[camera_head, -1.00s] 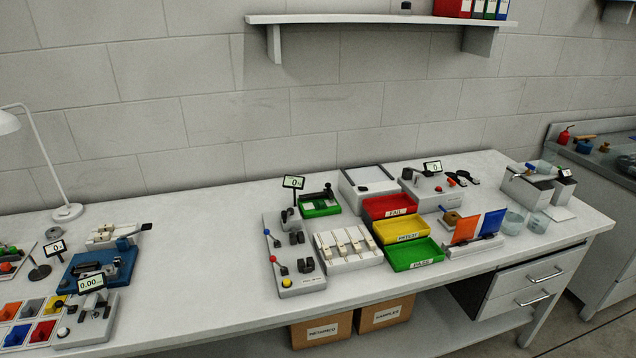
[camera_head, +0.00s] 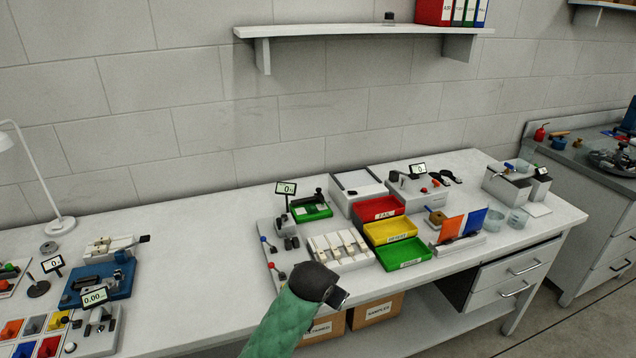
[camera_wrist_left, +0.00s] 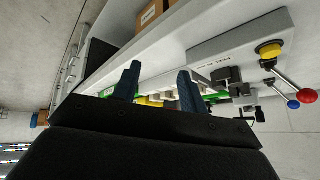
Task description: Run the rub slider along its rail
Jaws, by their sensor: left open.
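My left gripper (camera_head: 338,297) is at the bench's front edge, in front of the grey lever unit (camera_head: 266,258) with blue and red knobs. In the left wrist view its two dark fingers (camera_wrist_left: 158,82) are apart, with nothing held between them. The wrist view shows the lever unit's yellow button (camera_wrist_left: 270,50), red knob and blue knob at right. I cannot tell for sure which part is the rub slider. A small black-topped mechanism (camera_head: 318,196) stands by the green tray behind, and a grey unit with a display (camera_head: 418,188) stands further right. My right gripper is not in view.
A white rack (camera_head: 345,265) stands just behind my arm. Red (camera_head: 378,209), yellow (camera_head: 390,231) and green (camera_head: 404,265) trays sit right of it. Orange (camera_head: 450,230) and blue panels stand beyond. Cardboard boxes (camera_head: 376,312) are under the bench. Clear bench top lies left (camera_head: 190,290).

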